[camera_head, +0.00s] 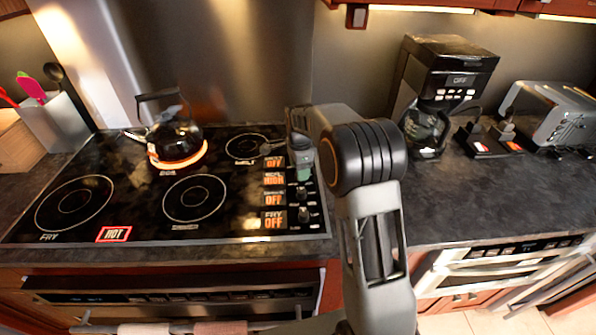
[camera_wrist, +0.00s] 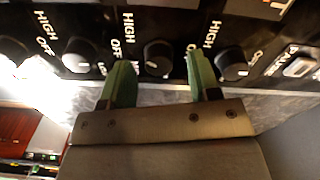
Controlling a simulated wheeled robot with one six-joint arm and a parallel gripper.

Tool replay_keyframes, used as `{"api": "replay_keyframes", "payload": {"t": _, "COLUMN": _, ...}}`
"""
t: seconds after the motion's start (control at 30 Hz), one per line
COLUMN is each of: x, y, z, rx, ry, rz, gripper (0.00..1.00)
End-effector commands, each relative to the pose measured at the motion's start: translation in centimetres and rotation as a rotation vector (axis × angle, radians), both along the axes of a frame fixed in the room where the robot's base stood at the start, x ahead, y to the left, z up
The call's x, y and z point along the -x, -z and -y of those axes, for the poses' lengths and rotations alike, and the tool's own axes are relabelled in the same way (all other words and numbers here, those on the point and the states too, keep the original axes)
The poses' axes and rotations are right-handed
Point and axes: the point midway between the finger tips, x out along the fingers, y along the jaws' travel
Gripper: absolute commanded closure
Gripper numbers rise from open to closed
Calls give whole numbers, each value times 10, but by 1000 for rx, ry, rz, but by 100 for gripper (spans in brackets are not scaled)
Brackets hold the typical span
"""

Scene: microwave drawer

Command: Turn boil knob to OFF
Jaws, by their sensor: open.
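The control strip at the right of the stove shows a column of readouts in the head view. The second readout from the top reads HIGH (camera_head: 274,180) and the others read OFF. My gripper (camera_head: 302,165) is over the upper part of the knob column and hides the knobs there. In the wrist view my gripper (camera_wrist: 159,62) is open, with two green fingers apart. A black and silver knob (camera_wrist: 158,58) shows between and beyond the fingertips. Contact cannot be told. Knob names are not readable in the wrist view, so I cannot tell which is boil.
A dark kettle (camera_head: 174,135) stands on a glowing burner at the back left. Other knobs flank the fingers in the wrist view, one left (camera_wrist: 80,55) and one right (camera_wrist: 233,65). A coffee maker (camera_head: 443,85) and toaster (camera_head: 555,112) stand on the right counter.

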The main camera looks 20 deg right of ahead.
Motion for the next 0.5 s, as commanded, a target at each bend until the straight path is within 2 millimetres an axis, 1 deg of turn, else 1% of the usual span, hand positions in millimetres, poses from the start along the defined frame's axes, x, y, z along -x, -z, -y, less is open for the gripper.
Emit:
{"api": "replay_keyframes", "payload": {"t": 0.1, "x": 0, "y": 8, "z": 0, "rx": 0, "ry": 0, "rz": -1, "gripper": 44}}
{"api": "replay_keyframes", "payload": {"t": 0.2, "x": 0, "y": 12, "z": 0, "rx": 0, "ry": 0, "rz": -1, "gripper": 44}}
{"api": "replay_keyframes", "payload": {"t": 0.5, "x": 0, "y": 14, "z": 0, "rx": 0, "ry": -1, "rz": 0, "gripper": 44}}
